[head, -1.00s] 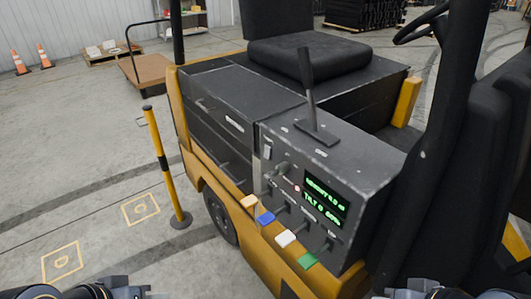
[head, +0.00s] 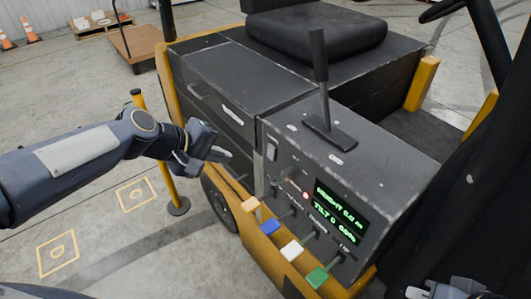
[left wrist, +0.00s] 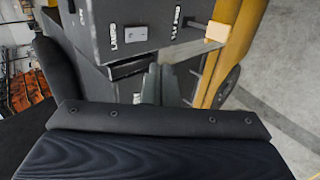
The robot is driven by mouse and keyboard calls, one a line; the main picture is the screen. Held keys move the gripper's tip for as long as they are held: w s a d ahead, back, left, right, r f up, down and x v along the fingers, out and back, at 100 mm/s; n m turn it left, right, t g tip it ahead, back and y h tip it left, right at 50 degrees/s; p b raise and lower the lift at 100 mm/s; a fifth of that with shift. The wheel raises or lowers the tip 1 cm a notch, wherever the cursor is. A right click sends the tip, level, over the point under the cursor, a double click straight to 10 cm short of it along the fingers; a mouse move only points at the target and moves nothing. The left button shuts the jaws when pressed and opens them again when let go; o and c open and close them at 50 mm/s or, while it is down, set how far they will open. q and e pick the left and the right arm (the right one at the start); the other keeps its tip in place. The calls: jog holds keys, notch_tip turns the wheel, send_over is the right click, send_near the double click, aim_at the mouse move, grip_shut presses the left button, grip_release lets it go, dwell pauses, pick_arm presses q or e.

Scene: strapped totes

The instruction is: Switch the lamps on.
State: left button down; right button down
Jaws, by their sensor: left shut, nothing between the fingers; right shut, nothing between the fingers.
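A small pale switch (head: 271,152) sits at the left end of the front face of the dark control console (head: 400,170). In the left wrist view the switch (left wrist: 137,34) has the label LAMPS beside it; whether it is on or off I cannot tell. My left gripper (head: 222,154) is shut and empty, left of the switch and apart from it. Its fingers (left wrist: 160,86) point towards the console in the left wrist view. My right gripper (head: 414,292) shows only partly at the bottom right edge, shut and empty.
The console has a green-lettered display (head: 338,212), a red light (head: 306,195), a tall black lever (head: 321,85) and several coloured levers, including a blue one (head: 270,227) and a green one (head: 317,277). A yellow post (head: 170,190) stands behind my left arm.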

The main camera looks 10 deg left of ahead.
aim_at(271, 152)
pick_arm(q)
jog(key=w+d+r+p+x, duration=0.1)
jog(key=x, duration=1.2)
jog(key=shift+w+r, duration=0.2)
jog(key=shift+r, duration=0.05)
